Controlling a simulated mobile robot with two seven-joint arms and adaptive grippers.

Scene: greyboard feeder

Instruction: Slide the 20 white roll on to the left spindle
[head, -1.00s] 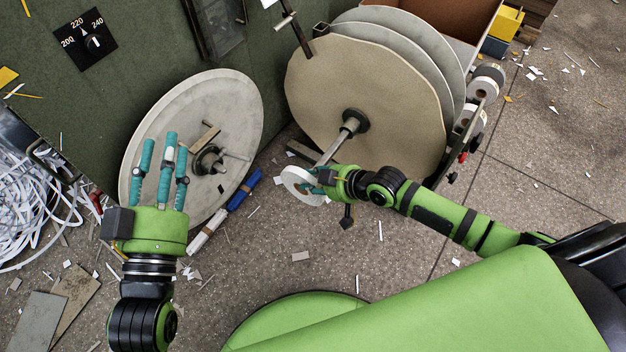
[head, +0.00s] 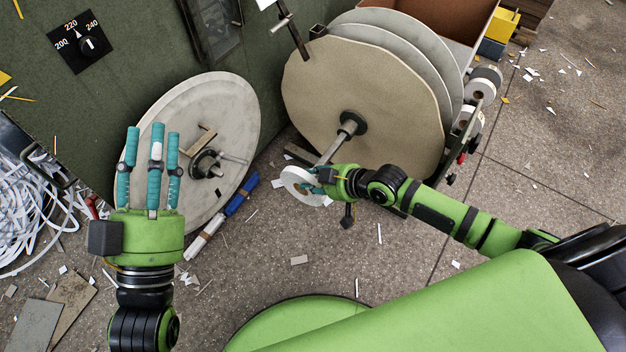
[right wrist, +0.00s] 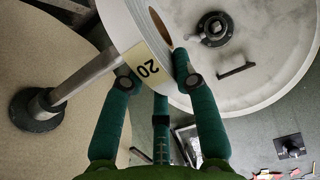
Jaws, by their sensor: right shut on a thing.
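The white roll with a "20" label (right wrist: 148,65) is held in my right gripper (right wrist: 152,72). In the head view the roll (head: 299,186) is at the outer end of the right disc's rod (head: 332,150). I cannot tell whether the rod's tip is inside the roll's core. The left spindle (head: 206,164) stands at the middle of the pale left disc, with a short rod and a bar beside it, and carries no roll. It also shows in the right wrist view (right wrist: 213,28). My left gripper (head: 152,130) is open and empty, fingers pointing up, in front of the left disc's left side.
The large tan disc (head: 355,75) stands behind my right gripper. White rolls (head: 482,90) are on a rack at the right. A blue and white tube (head: 240,197) and paper scraps lie on the floor. Tangled white strips (head: 30,205) are at the left.

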